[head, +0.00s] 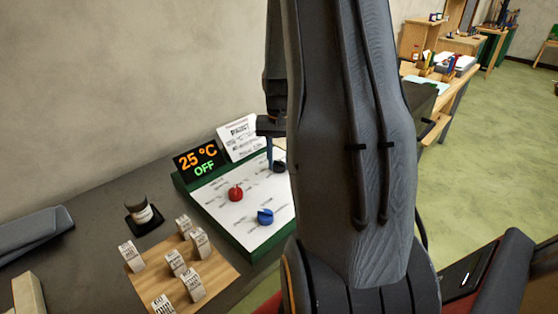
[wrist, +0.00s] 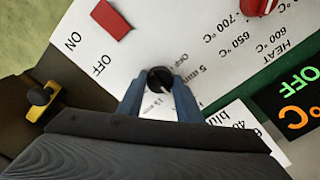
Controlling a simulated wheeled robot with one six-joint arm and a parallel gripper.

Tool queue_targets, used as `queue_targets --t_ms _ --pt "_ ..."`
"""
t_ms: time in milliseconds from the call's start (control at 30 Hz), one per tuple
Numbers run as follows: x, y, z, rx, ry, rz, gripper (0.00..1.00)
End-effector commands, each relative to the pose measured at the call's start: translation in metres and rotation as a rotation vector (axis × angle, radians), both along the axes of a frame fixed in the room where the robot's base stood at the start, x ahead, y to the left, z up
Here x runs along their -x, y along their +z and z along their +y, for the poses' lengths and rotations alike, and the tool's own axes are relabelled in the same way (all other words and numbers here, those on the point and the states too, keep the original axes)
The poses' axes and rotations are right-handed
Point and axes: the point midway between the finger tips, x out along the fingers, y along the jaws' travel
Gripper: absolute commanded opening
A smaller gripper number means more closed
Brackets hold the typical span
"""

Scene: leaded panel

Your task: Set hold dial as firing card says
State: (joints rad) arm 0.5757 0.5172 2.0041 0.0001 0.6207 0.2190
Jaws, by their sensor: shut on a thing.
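The hold dial is a small black knob (wrist: 160,78) on the white control panel, with minute marks, including what looks like 5 min, printed around it. In the wrist view my gripper (wrist: 158,84) has its blue fingers shut on it, one on each side. In the head view the black knob (head: 280,167) shows at the panel's back right, beside my arm. The firing card (head: 240,137) leans behind the panel; its print is too small to read there. Its edge (wrist: 238,124) shows in the wrist view. My fingers partly cover the dial's marks.
A red heat dial (head: 236,194) and a blue knob (head: 265,216) stand on the panel. The display (head: 198,160) reads 25 °C OFF. A red switch (wrist: 111,18) is near ON and OFF.

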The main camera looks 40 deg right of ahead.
Motion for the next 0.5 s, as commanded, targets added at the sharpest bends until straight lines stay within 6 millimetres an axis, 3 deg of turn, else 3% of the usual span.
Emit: queue_targets --t_ms 500 --pt "-0.0012 0.0009 -0.0005 0.001 -0.48 -0.002 0.1"
